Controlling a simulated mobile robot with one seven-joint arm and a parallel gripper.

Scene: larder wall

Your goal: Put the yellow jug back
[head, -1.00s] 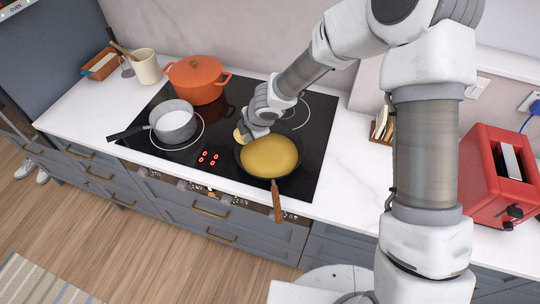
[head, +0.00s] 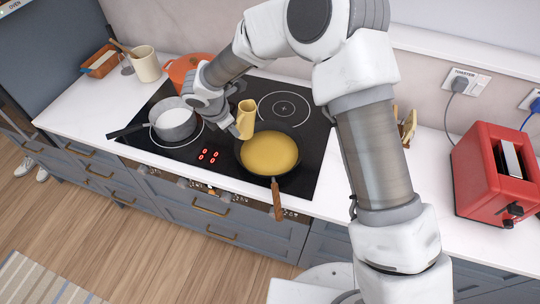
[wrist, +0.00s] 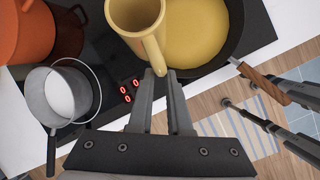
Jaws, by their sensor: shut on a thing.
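The yellow jug (head: 246,119) is upright at the back left edge of the frying pan, above the hob. It also shows at the top of the wrist view (wrist: 134,16), with its handle toward my fingers. My gripper (head: 236,130) is shut on the jug's handle, which the wrist view shows between the fingertips (wrist: 162,76). The frying pan (head: 275,198) holds a yellow layer that covers its bottom. I cannot tell how far the jug is above the hob.
A grey saucepan (head: 176,131) with white contents stands left of my gripper. An orange pot (head: 181,68) is behind it, partly hidden by my arm. A cream crock (head: 146,66) stands at the back left, a red toaster (head: 487,178) at the right.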

